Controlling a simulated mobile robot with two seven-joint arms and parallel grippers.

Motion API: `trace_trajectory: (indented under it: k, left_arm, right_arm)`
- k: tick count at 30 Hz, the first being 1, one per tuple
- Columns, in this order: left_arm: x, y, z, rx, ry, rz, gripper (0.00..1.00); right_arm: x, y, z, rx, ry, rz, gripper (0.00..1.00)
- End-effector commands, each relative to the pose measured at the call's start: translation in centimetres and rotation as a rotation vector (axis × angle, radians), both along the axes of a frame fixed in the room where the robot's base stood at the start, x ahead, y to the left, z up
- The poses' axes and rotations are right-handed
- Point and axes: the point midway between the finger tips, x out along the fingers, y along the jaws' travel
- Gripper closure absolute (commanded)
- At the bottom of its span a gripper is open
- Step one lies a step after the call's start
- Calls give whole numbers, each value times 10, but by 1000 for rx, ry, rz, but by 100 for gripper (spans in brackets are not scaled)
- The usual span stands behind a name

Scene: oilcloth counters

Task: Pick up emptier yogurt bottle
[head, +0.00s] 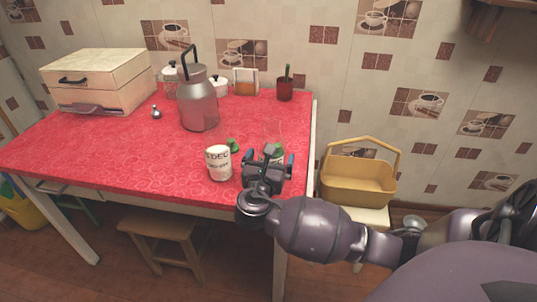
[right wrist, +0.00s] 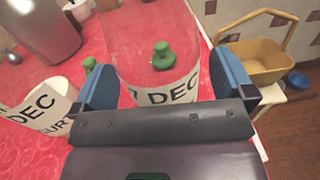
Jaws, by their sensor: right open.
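A clear, mostly see-through yogurt bottle (right wrist: 125,35) with a "DEC" label stands on the red tabletop. In the head view it is largely hidden behind my right gripper (head: 268,159). In the right wrist view my right gripper (right wrist: 163,78) is open, with a blue-padded finger on either side of this bottle. I cannot tell whether the pads touch it. A second yogurt bottle (head: 218,163), looking white and fuller, stands to the left, outside the fingers; it also shows in the right wrist view (right wrist: 42,108). My left gripper is out of view.
A green stopper-like piece (head: 233,145) is beside the white bottle. A metal milk can (head: 199,103), a bread box (head: 95,82) and a red cup (head: 285,91) stand farther back. A yellow basket (head: 358,185) sits past the table's right edge.

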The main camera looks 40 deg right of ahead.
Motion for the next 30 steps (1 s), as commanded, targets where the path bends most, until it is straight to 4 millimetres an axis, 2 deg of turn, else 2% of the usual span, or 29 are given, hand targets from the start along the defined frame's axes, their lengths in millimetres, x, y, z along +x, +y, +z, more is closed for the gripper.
trace_trajectory:
  k: [9,11,22,30]
  left_arm:
    - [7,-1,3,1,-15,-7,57]
    - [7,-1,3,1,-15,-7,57]
    - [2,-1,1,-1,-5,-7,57]
    - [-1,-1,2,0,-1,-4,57]
  right_arm:
    - [4,-5,2,0,-2,1,0]
    - [4,-4,1,0,-2,1,8]
    - [4,-4,1,1,-2,1,63]
    - [4,-4,4,1,-4,1,63]
